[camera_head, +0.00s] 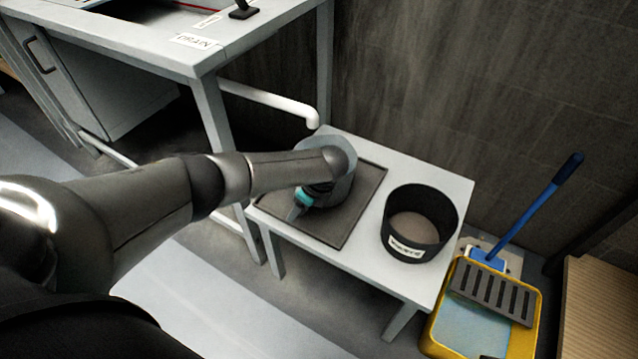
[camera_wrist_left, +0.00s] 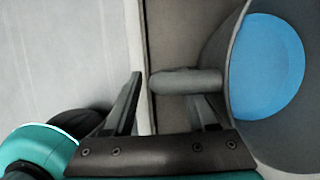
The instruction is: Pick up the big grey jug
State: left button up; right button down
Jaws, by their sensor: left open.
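The big grey jug (camera_head: 343,188) stands on the dark mat on the low white table, partly hidden by my left arm in the head view. In the left wrist view the jug (camera_wrist_left: 228,100) fills the right side and holds blue liquid (camera_wrist_left: 268,65). Its handle (camera_wrist_left: 185,80) points left, toward my gripper. My left gripper (camera_wrist_left: 168,90) is open at the handle. One finger is left of the handle's end, and the other is partly hidden below the handle. I cannot tell whether they touch. In the head view my left gripper (camera_head: 298,208) is beside the jug. My right gripper is not in view.
The dark mat (camera_head: 345,225) lies on the white table (camera_head: 375,265). A black labelled pot (camera_head: 408,246) stands right of it. A white pipe (camera_head: 275,102) ends behind the table. A yellow bucket (camera_head: 430,340) with a blue-handled mop (camera_head: 540,205) stands at right. A grey bench (camera_head: 215,50) is at upper left.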

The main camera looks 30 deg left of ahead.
pick_arm(q)
grip_shut()
dwell(0.5)
jog(key=shift+s, duration=0.1)
dwell(0.8)
